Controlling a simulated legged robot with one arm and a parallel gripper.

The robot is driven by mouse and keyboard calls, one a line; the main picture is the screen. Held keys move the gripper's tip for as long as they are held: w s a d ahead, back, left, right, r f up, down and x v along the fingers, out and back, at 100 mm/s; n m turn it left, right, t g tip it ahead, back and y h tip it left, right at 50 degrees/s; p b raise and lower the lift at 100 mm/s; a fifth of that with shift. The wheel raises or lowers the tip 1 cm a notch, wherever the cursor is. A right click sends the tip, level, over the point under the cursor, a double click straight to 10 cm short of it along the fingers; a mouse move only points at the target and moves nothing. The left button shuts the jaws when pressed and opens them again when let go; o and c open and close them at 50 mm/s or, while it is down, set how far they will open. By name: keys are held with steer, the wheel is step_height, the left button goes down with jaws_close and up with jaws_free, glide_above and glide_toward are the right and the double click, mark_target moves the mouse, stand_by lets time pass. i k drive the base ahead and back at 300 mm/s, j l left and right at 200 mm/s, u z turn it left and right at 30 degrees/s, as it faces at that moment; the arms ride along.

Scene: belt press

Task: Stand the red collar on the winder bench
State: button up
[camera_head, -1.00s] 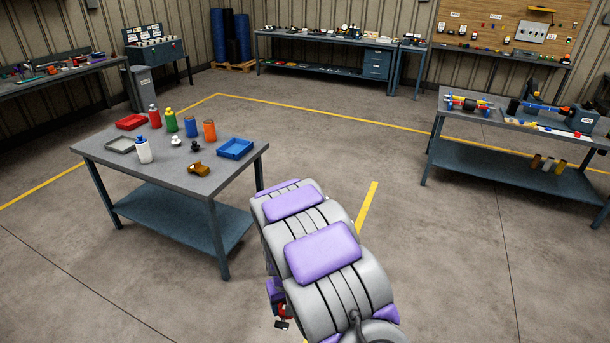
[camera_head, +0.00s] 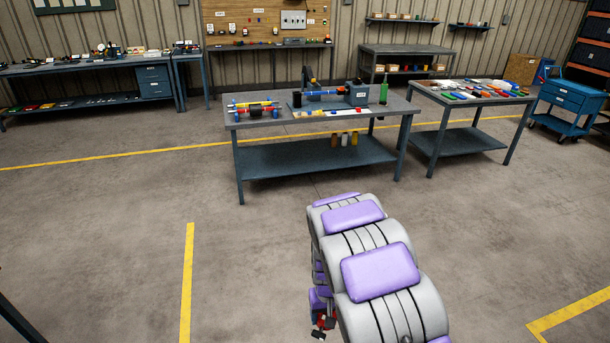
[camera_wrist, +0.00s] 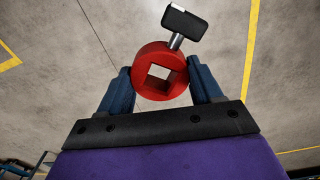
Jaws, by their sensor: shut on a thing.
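The red collar (camera_wrist: 158,93) is a thick ring with a square hole. A steel stem with a black rectangular knob (camera_wrist: 184,24) sticks out of its upper side. My gripper (camera_wrist: 160,82) is shut on the collar, with one dark blue finger on each side. In the head view the collar (camera_head: 328,319) is a small red patch low beside my arm, mostly hidden. The bench that looks like the winder bench (camera_head: 285,158) stands ahead, apart from my gripper. It carries a grey machine (camera_head: 355,95) with a blue shaft and a lower shelf.
Coloured rollers (camera_head: 256,107), a white strip (camera_head: 330,113) and a green bottle (camera_head: 383,90) are on that bench. Another table (camera_head: 465,144) with many small items stands to its right. Open floor with a yellow line (camera_head: 187,270) lies between me and the bench.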

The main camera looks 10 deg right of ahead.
mark_target(405, 105)
steer(key=i+l+z, duration=0.4)
steer(key=i, duration=0.4)
steer(key=i+z, duration=0.45)
steer(key=i, duration=4)
steer(key=i+u, duration=0.15)
steer(key=i, duration=0.4)
steer(key=i+l+u, duration=0.1)
steer(key=i, duration=0.45)
steer(key=i+l+u, duration=0.15)
steer(key=i, duration=0.4)
